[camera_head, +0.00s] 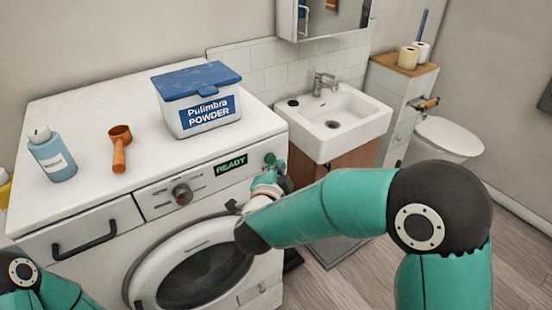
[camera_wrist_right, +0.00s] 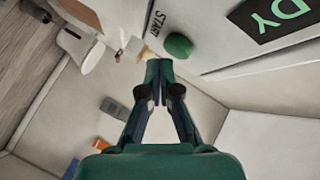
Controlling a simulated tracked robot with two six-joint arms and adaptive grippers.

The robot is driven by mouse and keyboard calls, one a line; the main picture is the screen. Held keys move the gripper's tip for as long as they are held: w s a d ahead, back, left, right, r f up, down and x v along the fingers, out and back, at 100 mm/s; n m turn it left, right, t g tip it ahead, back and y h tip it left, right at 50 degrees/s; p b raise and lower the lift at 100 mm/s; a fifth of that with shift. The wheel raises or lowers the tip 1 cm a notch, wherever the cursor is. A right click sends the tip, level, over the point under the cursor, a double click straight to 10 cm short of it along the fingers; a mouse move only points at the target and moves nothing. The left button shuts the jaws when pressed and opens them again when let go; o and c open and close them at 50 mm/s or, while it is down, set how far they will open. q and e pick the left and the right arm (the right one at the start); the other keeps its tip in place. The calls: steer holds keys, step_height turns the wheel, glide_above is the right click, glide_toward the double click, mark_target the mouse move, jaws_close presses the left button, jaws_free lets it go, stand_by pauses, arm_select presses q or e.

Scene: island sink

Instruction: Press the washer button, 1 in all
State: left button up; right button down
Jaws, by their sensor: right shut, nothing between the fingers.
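The white washer (camera_head: 105,230) stands at the left in the head view. Its display reads READY (camera_head: 230,165). The green round start button (camera_head: 270,158) is at the right end of its front panel. In the right wrist view the button (camera_wrist_right: 178,45) sits beside the word START. My right gripper (camera_head: 272,172) is shut and empty, close to the button in the head view. In the right wrist view its fingertips (camera_wrist_right: 158,68) are together just below the button, with a small gap in the picture. My left arm shows at the lower left; its gripper is out of view.
On the washer top are a powder box (camera_head: 197,105), an orange scoop (camera_head: 120,148) and a blue bottle (camera_head: 52,157). A sink (camera_head: 335,122) stands right of the washer, with a toilet (camera_head: 447,138) beyond. Grey floor (camera_head: 340,285) is open at the right.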

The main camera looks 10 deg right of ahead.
steer(key=shift+w+a, duration=0.15)
steer(key=shift+w, duration=0.05)
steer(key=shift+w+a, duration=0.2)
steer(key=shift+w, duration=0.35)
stand_by(1.0)
steer(key=shift+s, duration=0.1)
steer(key=shift+s+d+b, duration=0.35)
steer(key=shift+s+b, duration=0.2)
steer(key=shift+s, duration=0.3)
